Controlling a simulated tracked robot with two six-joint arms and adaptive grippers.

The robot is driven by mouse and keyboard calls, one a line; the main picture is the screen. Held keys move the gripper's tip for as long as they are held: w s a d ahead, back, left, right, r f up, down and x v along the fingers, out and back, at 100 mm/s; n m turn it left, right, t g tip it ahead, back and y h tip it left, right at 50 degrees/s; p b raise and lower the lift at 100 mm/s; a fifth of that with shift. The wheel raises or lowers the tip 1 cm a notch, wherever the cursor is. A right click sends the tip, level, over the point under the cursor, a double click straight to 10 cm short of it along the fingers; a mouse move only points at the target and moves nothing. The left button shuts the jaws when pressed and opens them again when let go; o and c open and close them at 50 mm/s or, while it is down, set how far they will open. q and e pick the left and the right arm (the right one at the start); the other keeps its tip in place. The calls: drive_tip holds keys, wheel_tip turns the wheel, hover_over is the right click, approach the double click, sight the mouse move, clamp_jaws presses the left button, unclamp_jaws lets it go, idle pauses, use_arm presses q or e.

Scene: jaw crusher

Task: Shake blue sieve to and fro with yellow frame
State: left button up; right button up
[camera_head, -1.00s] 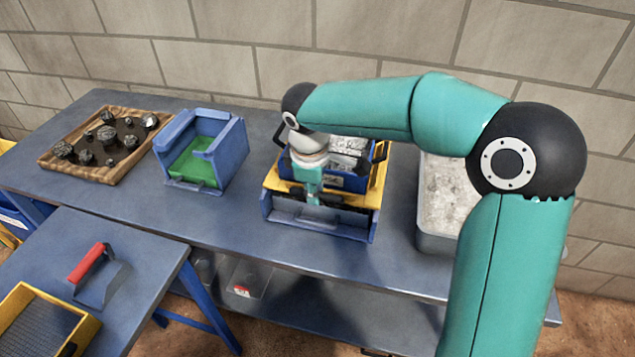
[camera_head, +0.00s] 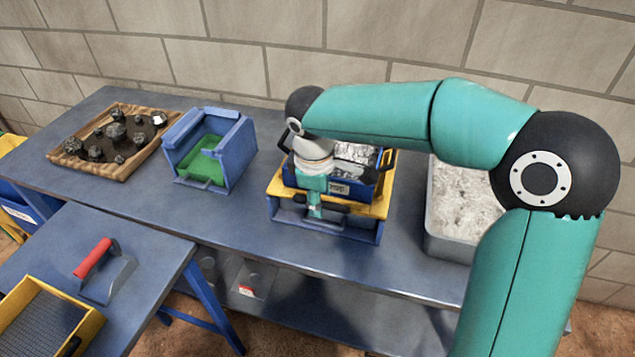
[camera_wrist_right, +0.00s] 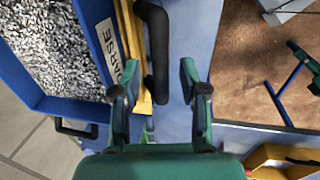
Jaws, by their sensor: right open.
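The blue sieve (camera_head: 362,189) holds grey crushed stone and has black handles. It sits on the yellow frame (camera_head: 378,208), which rests on a blue stand (camera_head: 365,232). In the wrist view the sieve's blue wall (camera_wrist_right: 88,25) shows with a partly readable label, beside the yellow frame (camera_wrist_right: 125,30). My right gripper (camera_head: 330,207) is at the front of the sieve and frame. In the wrist view my right gripper (camera_wrist_right: 160,88) is open, and a black handle (camera_wrist_right: 157,45) reaches between its fingers. My left gripper does not show.
A blue box with a green inside (camera_head: 200,165) and a wooden tray of dark rocks (camera_head: 120,175) stand left. A grey bin of pale material (camera_head: 436,240) is right. A red-handled scoop (camera_head: 95,258) and another yellow-framed sieve (camera_head: 85,335) lie on the front table.

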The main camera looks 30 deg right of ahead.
wheel_tip(320, 180, up, 11)
drive_tip(key=s+a, duration=0.1)
drive_tip(key=shift+s+a+r, duration=0.15)
drive_tip(key=shift+s+a, duration=0.1)
drive_tip(key=shift+a, duration=0.05)
idle(0.4)
wheel_tip(320, 180, up, 5)
drive_tip(key=p, duration=0.2)
drive_tip(key=f, duration=0.5)
drive_tip(key=w+d+f+b, duration=0.1)
drive_tip(key=f, duration=0.5)
drive_tip(key=f+b, duration=0.1)
drive_tip(key=f, duration=0.4)
drive_tip(key=shift+w+d+f, duration=0.25)
drive_tip(key=shift+d+f, duration=0.05)
drive_tip(key=shift+f, duration=0.1)
clamp_jaws()
